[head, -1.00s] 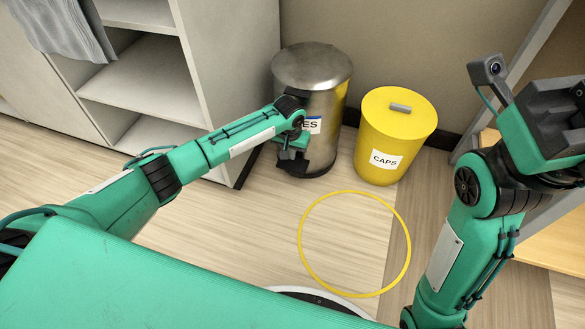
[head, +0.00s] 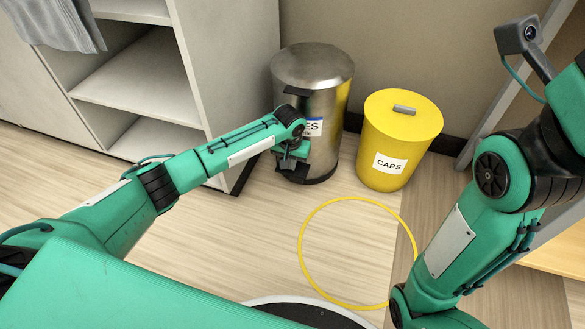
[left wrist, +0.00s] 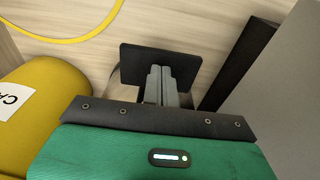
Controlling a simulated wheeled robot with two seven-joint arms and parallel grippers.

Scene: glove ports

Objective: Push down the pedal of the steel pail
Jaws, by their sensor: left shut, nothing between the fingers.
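The steel pail (head: 322,80) stands upright against the back wall with its round lid down. Its label (head: 314,127) is partly covered by my left wrist. My left gripper (head: 290,165) is low at the front of the pail, shut and empty. In the left wrist view the shut fingers (left wrist: 160,75) point at the dark flat pedal (left wrist: 183,62) and overlap it. I cannot tell whether they touch it or are just above it. In the head view the gripper hides most of the pedal. My right gripper is out of view; only its arm shows at the right.
A yellow bin (head: 398,140) marked CAPS stands just right of the pail. A grey shelf unit (head: 225,80) is close on the left. A yellow ring (head: 302,247) lies on the floor in front. The floor inside it is clear.

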